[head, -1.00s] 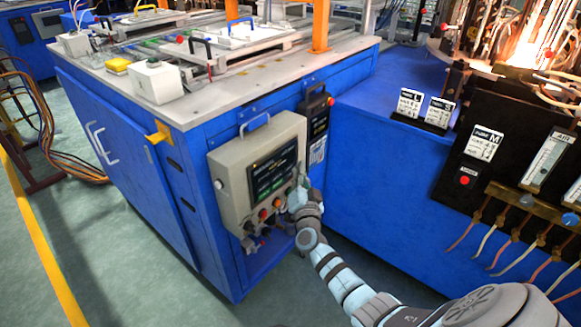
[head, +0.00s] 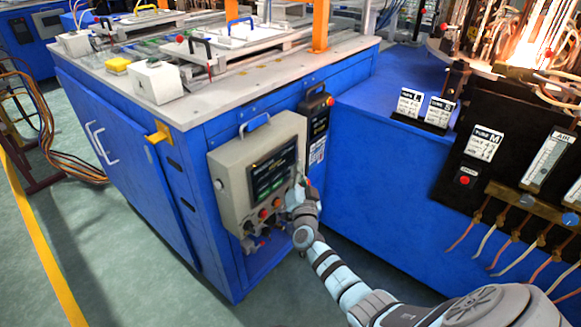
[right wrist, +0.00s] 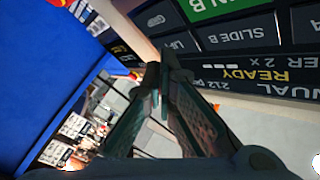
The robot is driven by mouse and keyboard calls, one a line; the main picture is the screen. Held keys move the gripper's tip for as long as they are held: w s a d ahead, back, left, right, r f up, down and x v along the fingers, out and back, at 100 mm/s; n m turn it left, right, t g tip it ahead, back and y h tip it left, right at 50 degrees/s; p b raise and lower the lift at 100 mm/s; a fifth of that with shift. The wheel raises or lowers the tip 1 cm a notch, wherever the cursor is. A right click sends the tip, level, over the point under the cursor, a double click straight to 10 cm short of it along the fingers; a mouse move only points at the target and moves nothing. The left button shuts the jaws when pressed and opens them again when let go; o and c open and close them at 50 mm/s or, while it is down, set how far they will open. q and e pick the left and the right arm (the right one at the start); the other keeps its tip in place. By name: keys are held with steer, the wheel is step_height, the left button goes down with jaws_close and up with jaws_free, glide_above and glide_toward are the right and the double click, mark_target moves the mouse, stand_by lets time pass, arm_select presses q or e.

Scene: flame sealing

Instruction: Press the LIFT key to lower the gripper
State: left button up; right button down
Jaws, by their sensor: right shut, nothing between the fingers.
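The beige control panel box (head: 232,180) hangs on the front of the blue machine, with a dark touchscreen (head: 266,180) on its face. My right gripper (head: 299,183) is at the screen's right edge, shut and empty. In the right wrist view, its closed fingertips (right wrist: 158,68) are close to the screen, which appears upside down. A key partly reading LIFT (right wrist: 178,44) lies just beyond the tips, beside a SLIDE B key (right wrist: 232,37). The fingers hide part of it, and I cannot tell whether they touch the glass. My left gripper is not in view.
Red and orange buttons (head: 263,213) sit below the screen. A black pendant box (head: 316,115) hangs at the panel's right. A black gas panel (head: 466,205) with hoses stands at the right, under a bright flame (head: 525,48). The floor in front is clear.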

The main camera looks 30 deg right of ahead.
steer(key=shift+w+a, duration=0.1)
steer(key=shift+w, duration=0.2)
stand_by(0.4)
steer(key=shift+s, duration=0.1)
steer(key=shift+s+d+p, duration=0.2)
steer(key=shift+s+p, duration=0.25)
steer(key=shift+s, duration=0.2)
steer(key=s+p, duration=0.1)
steer(key=s+d+p, duration=0.1)
steer(key=s, duration=0.2)
steer(key=shift+s+d+p, duration=0.25)
steer(key=shift+s+p, duration=0.15)
